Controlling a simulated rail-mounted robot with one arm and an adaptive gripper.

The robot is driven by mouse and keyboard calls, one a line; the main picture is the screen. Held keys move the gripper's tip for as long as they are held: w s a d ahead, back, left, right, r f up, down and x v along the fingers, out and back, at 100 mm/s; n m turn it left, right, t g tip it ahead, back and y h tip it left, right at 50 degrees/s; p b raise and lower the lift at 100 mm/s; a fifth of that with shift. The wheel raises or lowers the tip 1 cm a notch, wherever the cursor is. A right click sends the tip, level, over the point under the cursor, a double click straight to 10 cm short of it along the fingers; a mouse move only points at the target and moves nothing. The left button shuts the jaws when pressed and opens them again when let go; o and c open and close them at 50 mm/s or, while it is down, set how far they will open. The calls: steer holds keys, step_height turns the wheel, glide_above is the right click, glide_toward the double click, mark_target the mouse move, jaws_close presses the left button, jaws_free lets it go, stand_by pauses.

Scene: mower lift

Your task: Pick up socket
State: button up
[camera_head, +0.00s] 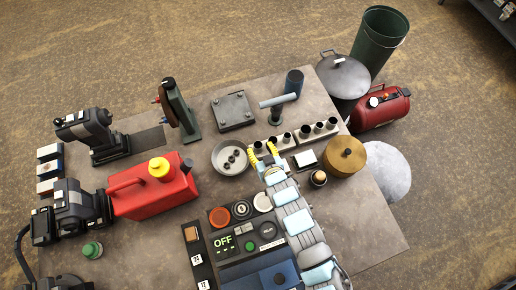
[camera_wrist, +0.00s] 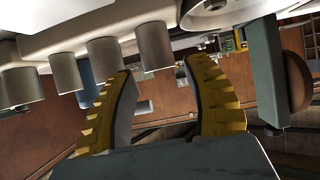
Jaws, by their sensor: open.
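Dark cylindrical sockets (camera_head: 318,127) stand upright in a row on pale rails (camera_head: 297,145) near the table's back right. My gripper (camera_head: 264,149) is at the left end of this row, its yellow ribbed fingers apart. In the wrist view, several grey sockets hang from the top because the picture is turned over. One socket (camera_wrist: 155,46) shows just beyond and between the fingertips of my gripper (camera_wrist: 160,66). I cannot tell whether the fingers touch it. Nothing is held. My arm hides part of the rail in the head view.
A round dish (camera_head: 218,165) with small dark parts lies left of my gripper. A grey-blue T-shaped tool (camera_head: 279,103) stands behind the rails. A brass-coloured canister (camera_head: 345,156) and a small white-topped block (camera_head: 304,159) are to the right. A red fuel can (camera_head: 140,197) stands further left.

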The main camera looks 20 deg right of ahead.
mark_target(257, 143)
steer(key=shift+w+d+f+b, duration=0.1)
steer(key=shift+w+f+b, duration=0.65)
steer(key=shift+w+f, duration=0.1)
steer(key=shift+w+b, duration=0.3)
steer(key=shift+w, duration=0.25)
steer(key=shift+c, duration=0.2)
jaws_close()
